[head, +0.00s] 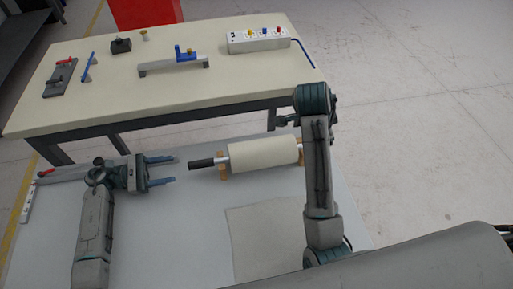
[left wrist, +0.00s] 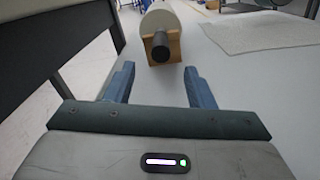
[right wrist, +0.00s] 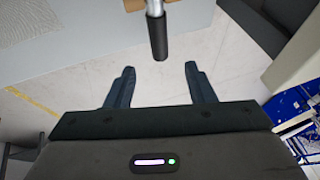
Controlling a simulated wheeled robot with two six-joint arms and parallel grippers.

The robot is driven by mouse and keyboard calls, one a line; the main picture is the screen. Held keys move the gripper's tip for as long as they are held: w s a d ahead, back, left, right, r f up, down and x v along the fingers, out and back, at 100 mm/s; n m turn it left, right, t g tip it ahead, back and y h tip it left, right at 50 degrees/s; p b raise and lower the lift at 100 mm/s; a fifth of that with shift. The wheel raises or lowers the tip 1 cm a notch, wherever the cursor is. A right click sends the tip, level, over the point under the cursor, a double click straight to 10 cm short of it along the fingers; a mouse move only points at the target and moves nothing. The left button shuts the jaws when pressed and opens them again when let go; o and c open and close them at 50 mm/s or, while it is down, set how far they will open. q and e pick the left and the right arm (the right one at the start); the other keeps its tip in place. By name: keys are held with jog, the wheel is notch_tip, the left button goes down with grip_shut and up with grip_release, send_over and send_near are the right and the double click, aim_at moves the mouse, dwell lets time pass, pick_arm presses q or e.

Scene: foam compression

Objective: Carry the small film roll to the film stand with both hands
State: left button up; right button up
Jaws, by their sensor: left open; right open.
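The small film roll (head: 264,153) is a cream cylinder lying across wooden supports (head: 222,167) on the grey-white near table. Its black left handle (head: 203,162) points towards my left gripper (head: 174,170). That gripper is open and empty, a short gap left of the handle. In the left wrist view, the handle (left wrist: 161,47) is ahead between the open fingers, with the roll (left wrist: 162,20) behind. In the right wrist view, the other black handle (right wrist: 158,38) is ahead of my open, empty right gripper (right wrist: 159,75). My right arm hides part of the head view. I cannot tell which item is the film stand.
A pale sheet (head: 262,240) lies on the near table. A red box (head: 147,12) stands at the back.

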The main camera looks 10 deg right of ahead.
aim_at(214, 161)
pick_arm(q)
jog(key=shift+s+a, duration=0.15)
jog(key=shift+a, duration=0.1)
jog(key=shift+d, duration=0.5)
jog(key=d, duration=1)
pick_arm(e)
jog(key=x, duration=1)
jog(key=shift+f, duration=0.35)
pick_arm(q)
grip_shut()
pick_arm(e)
grip_shut()
pick_arm(q)
jog(key=shift+r, duration=0.1)
pick_arm(e)
jog(key=shift+r, duration=0.1)
